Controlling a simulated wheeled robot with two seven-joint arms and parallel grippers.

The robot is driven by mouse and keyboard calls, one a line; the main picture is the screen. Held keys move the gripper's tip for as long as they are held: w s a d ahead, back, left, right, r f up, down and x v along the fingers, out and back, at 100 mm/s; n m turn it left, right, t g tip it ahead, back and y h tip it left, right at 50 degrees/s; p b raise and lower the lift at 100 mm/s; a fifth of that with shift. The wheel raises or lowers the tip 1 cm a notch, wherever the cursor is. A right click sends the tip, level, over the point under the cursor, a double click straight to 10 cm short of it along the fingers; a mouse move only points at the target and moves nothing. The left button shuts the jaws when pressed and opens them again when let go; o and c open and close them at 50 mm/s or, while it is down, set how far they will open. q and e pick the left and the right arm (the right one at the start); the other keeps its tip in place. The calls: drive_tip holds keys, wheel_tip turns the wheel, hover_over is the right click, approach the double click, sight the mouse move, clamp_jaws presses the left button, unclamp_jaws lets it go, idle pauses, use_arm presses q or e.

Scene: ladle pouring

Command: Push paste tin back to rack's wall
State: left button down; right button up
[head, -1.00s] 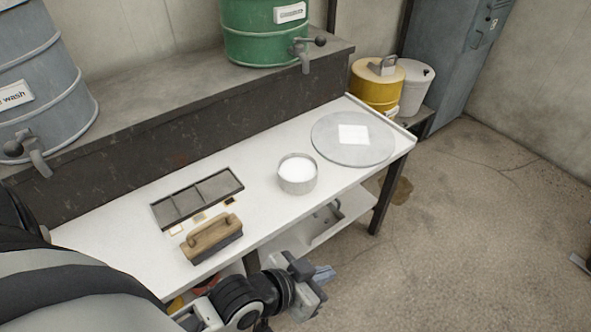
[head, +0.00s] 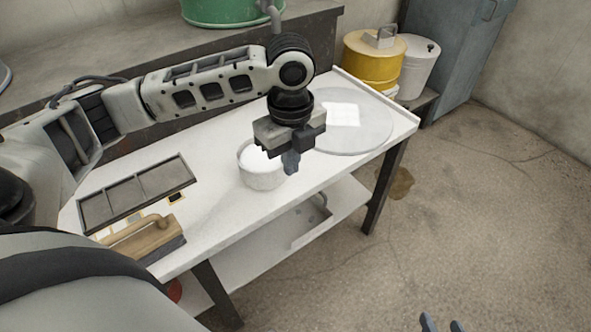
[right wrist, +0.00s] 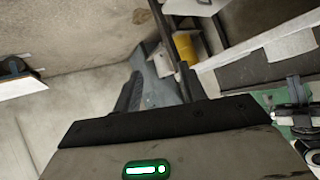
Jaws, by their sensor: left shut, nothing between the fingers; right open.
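The paste tin (head: 256,180), a round metal tin filled with white paste, stands upright on the white bench top in the head view. My left gripper (head: 291,162) is shut and empty, pointing down at the tin's right side; I cannot tell whether it touches. The gripper hides part of the tin's right and back edge. A dark, flat rack-like tray (head: 140,190) with compartments lies to the left; I cannot tell whether this is the rack. My right gripper (head: 441,322) is open and empty at the bottom edge, over the floor; its fingers also show in the right wrist view (right wrist: 160,92).
A grey round disc (head: 375,137) with a white square lies right of the tin. A wooden-handled block (head: 145,240) lies at the front left. A raised dark ledge with a green drum (head: 215,10) runs behind. The bench's front edge is close to the tin.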

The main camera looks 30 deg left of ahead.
sight(280, 193)
use_arm(q)
drive_tip(key=f+b, duration=0.1)
drive_tip(key=f, duration=0.2)
drive_tip(key=f+b, duration=0.1)
drive_tip(key=f, duration=0.2)
drive_tip(key=f+b, duration=0.1)
drive_tip(key=f, duration=0.1)
drive_tip(key=shift+s+f, duration=0.25)
drive_tip(key=shift+f, duration=0.15)
drive_tip(key=a, duration=0.1)
drive_tip(key=w+a, duration=0.1)
drive_tip(key=shift+w+a+f+b, duration=0.1)
drive_tip(key=shift+a+f+b, duration=0.15)
drive_tip(key=shift+a+b, duration=0.15)
drive_tip(key=shift+w+a, duration=0.15)
drive_tip(key=shift+a, duration=0.2)
drive_tip(key=shift+r, duration=0.1)
use_arm(e)
drive_tip(key=f, duration=0.1)
drive_tip(key=a, duration=0.1)
drive_tip(key=f, duration=0.1)
drive_tip(key=shift+w+a+f+y, duration=0.3)
drive_tip(key=shift+y, duration=0.1)
